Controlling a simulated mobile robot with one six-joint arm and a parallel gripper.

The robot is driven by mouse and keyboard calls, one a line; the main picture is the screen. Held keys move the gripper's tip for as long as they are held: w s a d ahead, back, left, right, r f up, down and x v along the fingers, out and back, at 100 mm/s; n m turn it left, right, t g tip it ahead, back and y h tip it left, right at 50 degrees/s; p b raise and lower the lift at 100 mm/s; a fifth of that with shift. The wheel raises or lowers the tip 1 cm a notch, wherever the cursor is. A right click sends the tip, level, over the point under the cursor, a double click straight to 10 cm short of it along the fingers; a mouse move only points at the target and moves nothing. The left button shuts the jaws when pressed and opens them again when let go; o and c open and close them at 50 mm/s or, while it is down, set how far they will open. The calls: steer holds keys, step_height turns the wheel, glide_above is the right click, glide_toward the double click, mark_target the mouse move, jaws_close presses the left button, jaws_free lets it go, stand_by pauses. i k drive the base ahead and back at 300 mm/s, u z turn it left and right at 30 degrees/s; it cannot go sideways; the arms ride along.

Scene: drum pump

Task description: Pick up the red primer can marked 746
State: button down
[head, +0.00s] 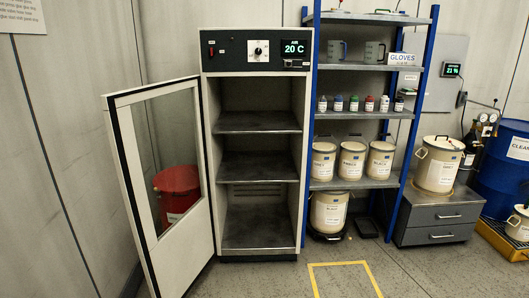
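No can with a readable 746 shows in the head view. A red container (177,190) stands on the floor at the left, seen partly through the glass of the open cabinet door (170,190); its label is too small to read. Small containers with coloured caps stand in a row on the blue shelf rack; one has a red cap (369,102), and their markings are unreadable. My gripper is not in view.
The cabinet (259,120) stands open with empty shelves, its display reading 20 C. Cream lidded buckets (351,161) fill the lower rack (310,130). Another bucket (440,165) stands on a grey drawer unit (437,219). A blue drum (503,170) is at right. Floor around the yellow marking (340,264) is clear.

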mark_target(369, 104)
steer(key=u, duration=0.15)
steer(key=i, duration=0.95)
steer(key=z, duration=0.1)
